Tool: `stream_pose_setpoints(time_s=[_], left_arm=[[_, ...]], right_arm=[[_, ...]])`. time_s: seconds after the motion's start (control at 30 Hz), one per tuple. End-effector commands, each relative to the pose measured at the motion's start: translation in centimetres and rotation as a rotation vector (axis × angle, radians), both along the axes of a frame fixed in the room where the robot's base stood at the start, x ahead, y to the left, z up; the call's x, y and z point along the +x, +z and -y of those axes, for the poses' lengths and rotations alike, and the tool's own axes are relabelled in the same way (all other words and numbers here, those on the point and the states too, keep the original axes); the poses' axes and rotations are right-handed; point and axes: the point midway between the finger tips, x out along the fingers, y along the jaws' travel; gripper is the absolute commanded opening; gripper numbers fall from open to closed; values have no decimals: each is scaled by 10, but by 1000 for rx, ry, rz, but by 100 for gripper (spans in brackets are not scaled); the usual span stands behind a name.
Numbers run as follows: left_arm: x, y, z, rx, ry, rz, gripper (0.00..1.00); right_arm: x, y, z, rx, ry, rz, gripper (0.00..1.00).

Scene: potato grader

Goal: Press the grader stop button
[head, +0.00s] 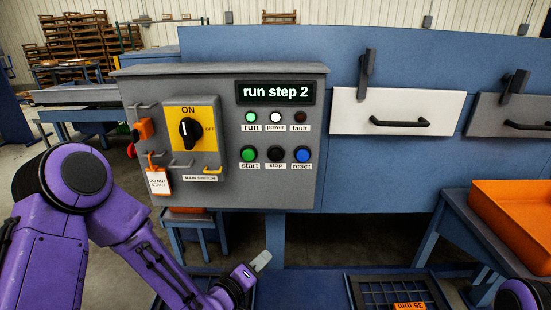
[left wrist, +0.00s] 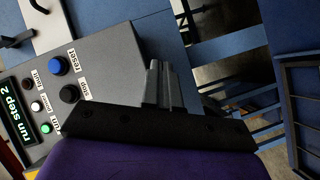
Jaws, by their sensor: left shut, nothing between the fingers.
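The black stop button (head: 275,154) sits on the grey control panel (head: 225,185), between the green start button (head: 249,154) and the blue reset button (head: 301,155). In the left wrist view the stop button (left wrist: 70,93) shows beside the blue reset button (left wrist: 58,66). My left gripper (head: 262,261) is shut and empty, below the panel and apart from the button. Its fingers (left wrist: 163,84) also show in the left wrist view, beside the panel's edge. The panel display (head: 276,93) reads "run step 2", and the green run lamp (head: 250,117) looks lit. My right gripper is not in view.
A yellow-backed main switch (head: 191,130), with its knob toward ON, and a hanging "do not start" tag (head: 158,181) are at the panel's left. Handled drawers (head: 392,113) and an orange tray (head: 510,215) are at the right. Open space lies below the panel.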

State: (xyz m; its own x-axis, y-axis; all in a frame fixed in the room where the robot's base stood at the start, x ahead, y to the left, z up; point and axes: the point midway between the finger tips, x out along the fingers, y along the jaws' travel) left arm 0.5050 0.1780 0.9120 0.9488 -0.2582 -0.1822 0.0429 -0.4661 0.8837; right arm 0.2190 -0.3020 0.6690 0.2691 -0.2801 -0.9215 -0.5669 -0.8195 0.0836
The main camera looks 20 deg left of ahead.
Motion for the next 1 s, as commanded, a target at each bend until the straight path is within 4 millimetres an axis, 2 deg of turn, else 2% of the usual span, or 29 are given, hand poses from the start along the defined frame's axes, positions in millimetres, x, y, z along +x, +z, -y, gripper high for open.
stream_pose_setpoints(time_s=[0.03, 0.1, 0.2, 0.33, 0.4, 0.5, 0.83, 1.0], left_arm=[[12, 35, 4, -59, -14, 92, 0], [22, 80, 10, -137, -46, 212, 0], [28, 137, 16, -228, -91, 359, 0], [27, 186, 18, -303, -138, 483, 0], [25, 200, 19, -323, -154, 518, 0], [24, 207, 20, -334, -164, 536, 0], [27, 206, 19, -332, -163, 535, 0], [43, 207, 14, -330, -161, 535, 0]], right_arm=[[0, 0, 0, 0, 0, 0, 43], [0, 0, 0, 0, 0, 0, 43], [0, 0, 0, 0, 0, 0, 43], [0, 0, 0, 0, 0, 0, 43], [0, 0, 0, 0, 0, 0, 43], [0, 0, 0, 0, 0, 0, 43], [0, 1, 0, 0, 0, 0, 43], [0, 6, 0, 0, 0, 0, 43]])
